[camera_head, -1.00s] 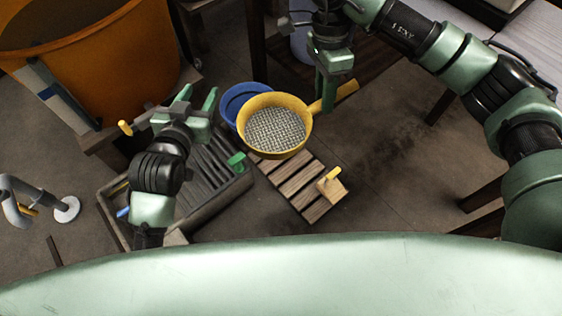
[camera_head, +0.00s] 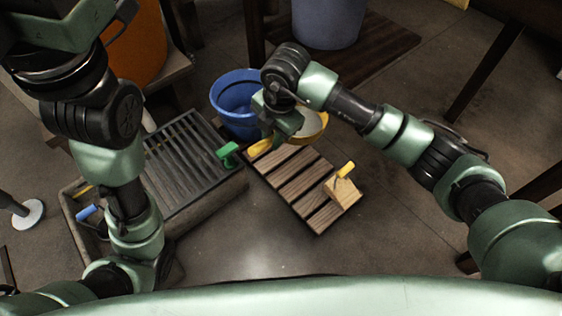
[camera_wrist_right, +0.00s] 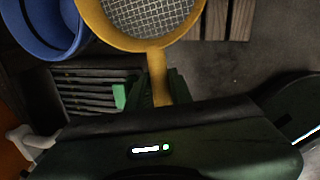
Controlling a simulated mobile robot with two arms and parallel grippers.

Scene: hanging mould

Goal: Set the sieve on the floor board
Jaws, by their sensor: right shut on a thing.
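The sieve (camera_head: 315,128) is yellow with a wire mesh, and my right arm partly hides it in the head view. My right gripper (camera_head: 280,132) is shut on its yellow handle (camera_head: 260,147). In the right wrist view the handle (camera_wrist_right: 158,75) runs between the fingers, and the mesh pan (camera_wrist_right: 150,15) lies beyond. The sieve appears over the far end of a slatted wooden board (camera_head: 295,187) on the floor; I cannot tell whether they touch. My left arm reaches to the upper left, where its gripper (camera_head: 60,25) is cut off and its fingers are unclear.
A blue bucket (camera_head: 236,100) stands left of the sieve. A grey ribbed tray (camera_head: 185,155) with a green-handled tool (camera_head: 228,153) lies left of the slats. A wooden block with a yellow peg (camera_head: 343,188) sits on the board's near end. A dark board (camera_head: 385,45) lies behind.

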